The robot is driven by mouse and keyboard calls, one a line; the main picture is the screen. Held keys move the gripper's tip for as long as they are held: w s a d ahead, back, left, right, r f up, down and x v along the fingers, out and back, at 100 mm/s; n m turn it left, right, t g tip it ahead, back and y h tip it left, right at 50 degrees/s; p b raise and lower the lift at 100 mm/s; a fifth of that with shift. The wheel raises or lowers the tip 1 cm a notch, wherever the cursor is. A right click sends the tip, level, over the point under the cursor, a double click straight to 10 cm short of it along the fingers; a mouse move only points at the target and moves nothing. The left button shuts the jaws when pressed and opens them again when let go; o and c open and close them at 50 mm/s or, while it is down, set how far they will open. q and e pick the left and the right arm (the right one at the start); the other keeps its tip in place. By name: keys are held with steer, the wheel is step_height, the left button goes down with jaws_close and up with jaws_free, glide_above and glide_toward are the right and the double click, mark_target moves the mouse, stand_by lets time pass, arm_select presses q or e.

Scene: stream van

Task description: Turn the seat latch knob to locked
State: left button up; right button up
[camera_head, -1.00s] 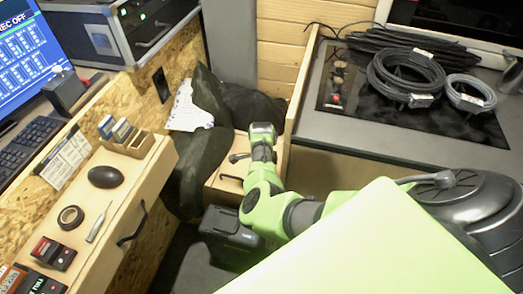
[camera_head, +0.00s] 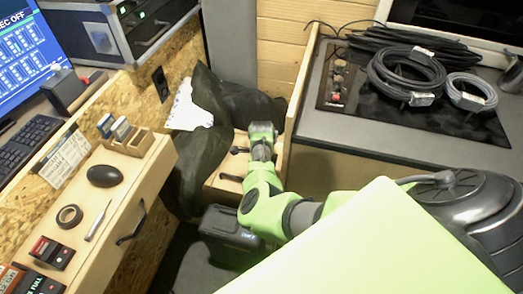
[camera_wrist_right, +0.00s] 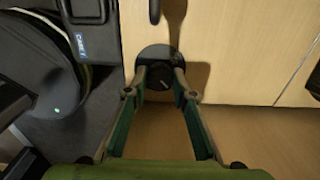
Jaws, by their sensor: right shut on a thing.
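The seat latch knob (camera_wrist_right: 160,76) is small, round and black, on a dark round plate (camera_wrist_right: 155,52) fixed to a pale wooden panel. A faint light mark shows on the knob. In the right wrist view my right gripper (camera_wrist_right: 161,85) has its two fingers on either side of the knob, closed on it. In the head view my right gripper (camera_head: 262,146) is at the wooden box seat between the desk and the counter, and the knob is hidden there. The lock position cannot be read. My left gripper is not in view.
A dark cloth (camera_head: 205,150) lies left of the gripper. A black case (camera_head: 230,232) stands on the floor close to my arm. A dark bar handle (camera_wrist_right: 154,10) sits on the panel above the knob. The desk (camera_head: 95,205) and the counter (camera_head: 390,135) border the gap.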

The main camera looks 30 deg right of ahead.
steer(key=o, duration=1.1)
